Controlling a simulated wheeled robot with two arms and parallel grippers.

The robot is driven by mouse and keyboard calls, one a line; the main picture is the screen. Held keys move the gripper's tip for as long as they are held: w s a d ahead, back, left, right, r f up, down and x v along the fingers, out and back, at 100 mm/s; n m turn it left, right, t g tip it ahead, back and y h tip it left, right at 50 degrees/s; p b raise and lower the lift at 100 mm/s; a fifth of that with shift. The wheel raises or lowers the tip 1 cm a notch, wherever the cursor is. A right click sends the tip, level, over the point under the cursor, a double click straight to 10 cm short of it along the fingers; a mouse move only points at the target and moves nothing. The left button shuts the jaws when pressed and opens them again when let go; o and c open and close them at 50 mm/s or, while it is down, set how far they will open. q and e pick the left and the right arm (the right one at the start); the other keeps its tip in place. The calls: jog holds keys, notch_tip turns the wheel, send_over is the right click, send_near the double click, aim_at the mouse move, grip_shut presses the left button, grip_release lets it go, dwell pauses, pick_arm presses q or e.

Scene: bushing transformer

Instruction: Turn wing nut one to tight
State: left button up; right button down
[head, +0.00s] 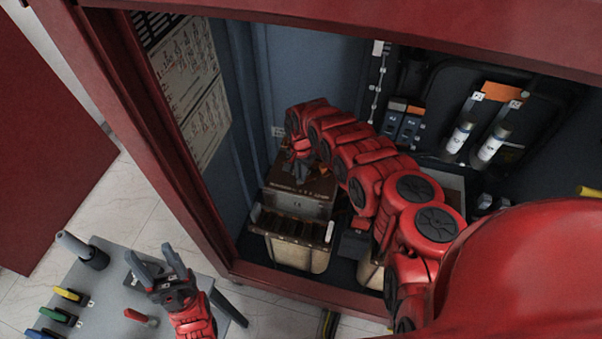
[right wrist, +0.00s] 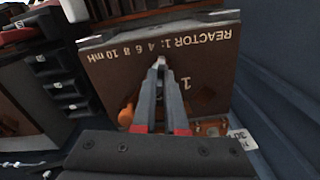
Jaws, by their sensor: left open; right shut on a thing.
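My right arm reaches into the red-framed cabinet. In the head view its gripper (head: 302,172) points down at the brown top of the reactor unit (head: 298,203). In the right wrist view the gripper (right wrist: 161,70) has its fingers close together over the reactor's brown board (right wrist: 200,65), lettered "REACTOR 1: 4 6 8 10 mH". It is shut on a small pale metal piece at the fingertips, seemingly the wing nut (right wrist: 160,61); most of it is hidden. My left gripper (head: 156,266) is open and empty over the grey table, outside the cabinet.
The grey table (head: 110,300) carries a dark cylinder (head: 85,250), a red-handled tool (head: 140,317) and several coloured pieces. The cabinet's red post (head: 165,150) stands between it and the reactor. An orange part (right wrist: 126,114) lies beside my right fingers.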

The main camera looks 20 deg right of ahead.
jog(key=shift+a+m+p, duration=0.1)
jog(key=shift+m+p, duration=0.2)
jog(key=shift+m, duration=0.7)
jog(key=m, duration=0.2)
jog(key=shift+s+f+m, duration=0.1)
jog(key=shift+f+m, duration=0.05)
jog(key=shift+m, duration=0.25)
jog(key=m+b, duration=0.1)
jog(key=m, duration=0.1)
jog(key=shift+f+m, duration=0.1)
jog(key=shift+m, duration=0.2)
jog(key=m+b, duration=0.2)
jog(key=m, duration=0.1)
jog(key=shift+m, duration=0.3)
jog(key=shift+m+b, duration=0.75)
jog(key=shift+m, duration=1.15)
jog(key=shift+s, duration=0.1)
jog(key=c, duration=1)
grip_release()
jog(key=shift+o, duration=0.2)
